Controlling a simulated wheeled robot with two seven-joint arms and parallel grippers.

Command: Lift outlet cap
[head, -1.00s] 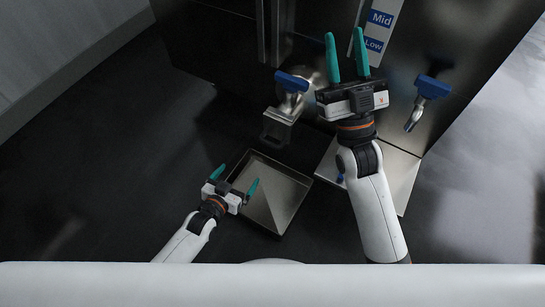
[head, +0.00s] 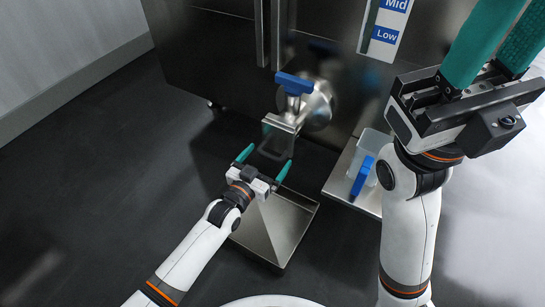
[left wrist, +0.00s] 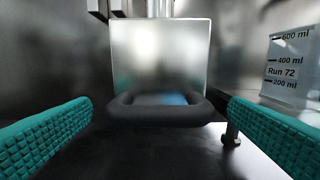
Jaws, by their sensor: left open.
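The outlet cap is a square metal plate (left wrist: 160,55) with a dark loop handle (left wrist: 158,112), centred in the left wrist view. In the head view the cap's dark loop (head: 276,143) hangs at the end of the steel outlet, below the blue valve handle (head: 294,84). My left gripper (head: 264,162) is open and empty, facing the cap. In the left wrist view its teal fingers stand on either side of the loop, apart from it. My right gripper (head: 500,42) is raised at the right, fingers apart, tips cut off by the frame edge.
A metal tray (head: 273,228) lies on the dark floor below the outlet. A clear beaker (left wrist: 290,62) marked Run 72 stands to the right; a blue item (head: 361,177) shows by it on a metal plate (head: 340,186). The steel machine body (head: 215,60) rises behind.

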